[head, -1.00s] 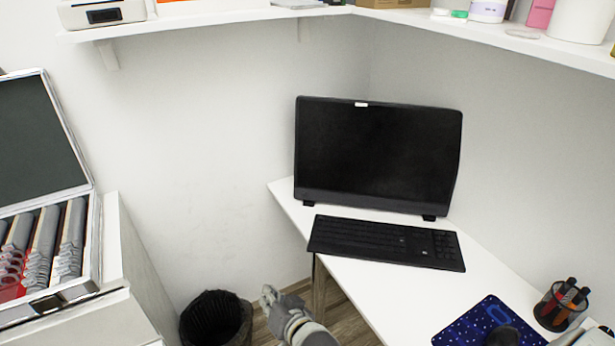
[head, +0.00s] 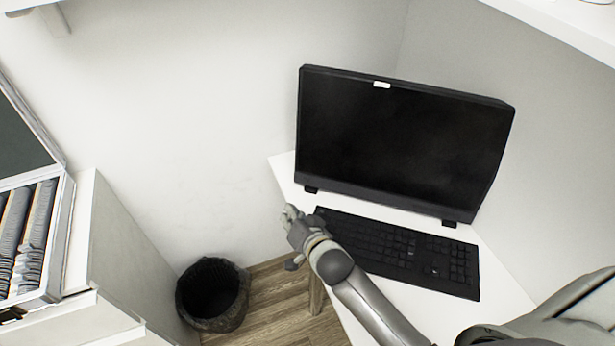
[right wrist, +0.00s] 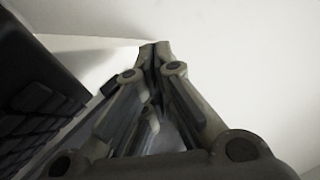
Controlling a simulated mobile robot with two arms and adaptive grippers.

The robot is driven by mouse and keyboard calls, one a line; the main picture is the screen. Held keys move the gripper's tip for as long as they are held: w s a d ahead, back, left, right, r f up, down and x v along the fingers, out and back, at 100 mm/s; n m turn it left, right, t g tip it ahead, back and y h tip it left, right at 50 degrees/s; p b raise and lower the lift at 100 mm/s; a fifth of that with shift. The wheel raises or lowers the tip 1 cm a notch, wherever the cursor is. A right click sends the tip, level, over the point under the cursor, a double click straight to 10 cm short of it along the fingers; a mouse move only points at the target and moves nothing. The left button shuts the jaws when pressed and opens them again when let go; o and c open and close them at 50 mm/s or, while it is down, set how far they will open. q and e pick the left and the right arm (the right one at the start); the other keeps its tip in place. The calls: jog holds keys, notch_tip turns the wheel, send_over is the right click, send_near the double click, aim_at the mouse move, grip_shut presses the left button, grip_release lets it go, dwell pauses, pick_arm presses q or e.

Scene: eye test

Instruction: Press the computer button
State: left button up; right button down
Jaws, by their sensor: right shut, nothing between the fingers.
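The computer (head: 400,145) is a black screen with a dark blank display, standing upright on two small feet on the white desk (head: 284,172). A small white tab (head: 382,85) sits on its top edge; I cannot tell whether it is the button. My right gripper (head: 290,212) is shut and empty, just left of the keyboard's left end and below the computer's lower left corner in the head view. The right wrist view shows its fingertips (right wrist: 154,48) together, with dark keys at the left. My left gripper is not in view.
A black keyboard (head: 420,255) lies in front of the computer, partly behind my right arm. A dark waste bin (head: 212,295) stands on the wooden floor at lower left. An open case (head: 55,235) rests on a white cabinet at left. A shelf (head: 570,30) hangs at upper right.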

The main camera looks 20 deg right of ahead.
aim_at(306, 180)
jog(key=w+d+b, duration=0.1)
jog(key=w, duration=0.1)
jog(key=w+d+f+b, duration=0.1)
jog(key=w+d, duration=0.2)
jog(key=shift+w+d+f+b, duration=0.3)
jog(key=shift+w+b, duration=0.1)
jog(key=shift+w+d, duration=0.45)
jog(key=shift+w, duration=0.1)
jog(key=shift+w, duration=0.1)
dwell(0.9)
jog(key=shift+w+d+f, duration=0.1)
jog(key=shift+w+d, duration=0.15)
jog(key=shift+w+d+f, duration=0.1)
jog(key=shift+w+d, duration=0.15)
jog(key=shift+w, duration=0.05)
dwell(0.8)
dwell(0.4)
jog(key=shift+s+a+p, duration=0.5)
jog(key=shift+s, duration=0.15)
jog(key=shift+r, duration=0.2)
